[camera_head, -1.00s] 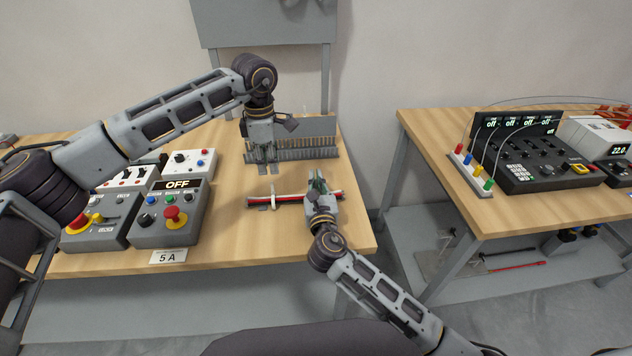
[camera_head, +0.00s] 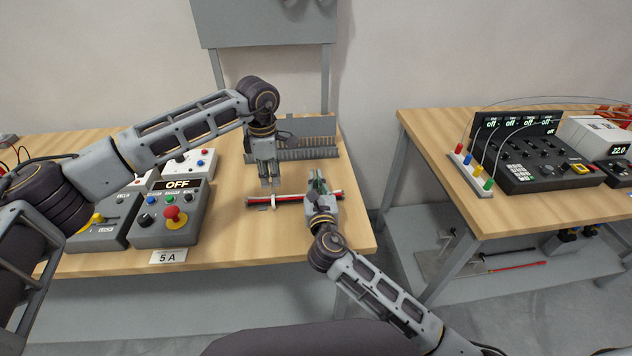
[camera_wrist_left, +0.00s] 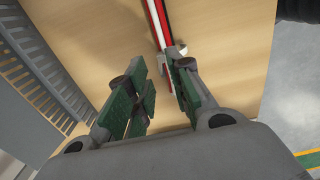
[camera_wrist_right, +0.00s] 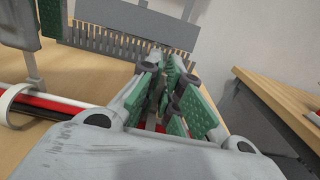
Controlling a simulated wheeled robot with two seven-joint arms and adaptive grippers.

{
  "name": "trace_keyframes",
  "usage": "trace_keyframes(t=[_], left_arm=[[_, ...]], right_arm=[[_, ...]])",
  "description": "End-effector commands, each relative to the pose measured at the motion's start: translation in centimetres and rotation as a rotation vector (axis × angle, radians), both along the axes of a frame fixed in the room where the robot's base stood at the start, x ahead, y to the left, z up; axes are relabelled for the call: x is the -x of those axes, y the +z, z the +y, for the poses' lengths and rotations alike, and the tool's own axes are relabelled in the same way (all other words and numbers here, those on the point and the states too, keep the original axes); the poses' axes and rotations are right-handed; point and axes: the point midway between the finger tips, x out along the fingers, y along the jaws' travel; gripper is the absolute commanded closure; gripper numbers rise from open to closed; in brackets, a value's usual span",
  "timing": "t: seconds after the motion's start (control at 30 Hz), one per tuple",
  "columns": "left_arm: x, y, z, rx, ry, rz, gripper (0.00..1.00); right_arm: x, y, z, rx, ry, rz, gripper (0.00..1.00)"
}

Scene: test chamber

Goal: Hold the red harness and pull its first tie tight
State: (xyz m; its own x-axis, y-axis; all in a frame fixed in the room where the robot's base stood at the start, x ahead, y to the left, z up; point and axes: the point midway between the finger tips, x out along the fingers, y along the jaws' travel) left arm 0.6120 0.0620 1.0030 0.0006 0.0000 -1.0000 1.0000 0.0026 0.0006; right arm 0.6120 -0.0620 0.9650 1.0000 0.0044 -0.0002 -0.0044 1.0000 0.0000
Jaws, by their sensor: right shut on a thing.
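The red harness (camera_head: 290,198), a bundle with red, white and dark strands, lies left to right near the table's right side. My right gripper (camera_head: 318,186) is shut on its right part; its closed green pads also show in the right wrist view (camera_wrist_right: 170,95). A white tie (camera_head: 273,202) loops around the harness left of that grip; it shows large in the right wrist view (camera_wrist_right: 14,104). My left gripper (camera_head: 271,184) points down just behind the tie. In the left wrist view its green pads (camera_wrist_left: 160,100) are apart, the right finger overlapping the tie. Whether they touch is unclear.
A grey comb-like rack (camera_head: 305,150) stands behind the harness. A control box reading OFF (camera_head: 170,215), with a red knob, stands to the left. A second table (camera_head: 450,150) with instruments is to the right, across a gap. Bare wood lies in front of the harness.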

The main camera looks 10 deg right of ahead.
Motion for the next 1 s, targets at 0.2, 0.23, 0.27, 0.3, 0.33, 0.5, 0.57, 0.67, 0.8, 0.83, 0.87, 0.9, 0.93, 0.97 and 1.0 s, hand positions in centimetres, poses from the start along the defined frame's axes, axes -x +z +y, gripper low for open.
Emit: trace_keyframes(t=[0.2, 0.23, 0.27, 0.3, 0.33, 0.5, 0.57, 0.67, 0.8, 0.83, 0.87, 0.9, 0.93, 0.97, 1.0], left_arm=[[0.0, -2.0, 0.0, 0.000, 0.000, 0.002, 0.79], [0.0, -2.3, 0.0, 0.000, 0.000, 0.002, 0.79], [0.0, -2.5, 0.0, 0.000, 0.000, 0.002, 0.79], [0.0, -2.8, 0.0, 0.000, 0.000, 0.002, 0.79], [0.0, -3.0, 0.0, 0.000, 0.000, 0.002, 0.79], [0.0, -3.8, 0.0, 0.000, 0.000, 0.001, 0.79], [0.0, -3.9, 0.0, 0.000, 0.000, 0.001, 0.79], [0.0, -4.0, 0.0, 0.000, 0.000, 0.001, 0.79], [0.0, -4.0, 0.0, 0.000, 0.000, 0.001, 0.79], [0.0, -4.0, 0.0, 0.000, 0.000, 0.001, 0.79], [0.0, -3.9, 0.0, 0.000, 0.000, 0.001, 0.79], [0.0, -3.9, 0.0, 0.000, 0.000, 0.001, 0.81], [0.0, -3.9, 0.0, 0.000, 0.000, 0.001, 0.85], [0.0, -3.9, 0.0, 0.000, 0.000, 0.001, 0.89], [0.0, -3.9, 0.0, 0.000, 0.000, 0.001, 0.94]], right_arm=[[0.0, 0.0, 0.0, 0.000, 0.000, 0.000, 1.00], [0.0, 0.0, 0.0, 0.000, 0.000, 0.000, 1.00], [0.0, 0.0, 0.0, 0.000, 0.000, 0.000, 1.00], [0.0, 0.0, 0.0, 0.000, 0.000, 0.000, 1.00], [0.0, 0.0, 0.0, 0.000, 0.000, 0.000, 1.00], [0.0, 0.0, 0.0, 0.000, 0.000, 0.000, 1.00], [0.0, 0.0, 0.0, 0.000, 0.000, 0.000, 1.00], [0.0, 0.0, 0.0, 0.000, 0.000, 0.000, 1.00], [0.0, 0.0, 0.0, 0.000, 0.000, 0.000, 1.00], [0.0, 0.0, 0.0, 0.000, 0.000, 0.000, 1.00], [0.0, 0.0, 0.0, 0.000, 0.000, 0.000, 1.00], [0.0, 0.0, 0.0, 0.000, 0.000, 0.000, 1.00], [0.0, 0.0, 0.0, 0.000, 0.000, 0.000, 1.00], [0.0, 0.0, 0.0, 0.000, 0.000, 0.000, 1.00], [0.0, 0.0, 0.0, 0.000, 0.000, 0.000, 1.00]])
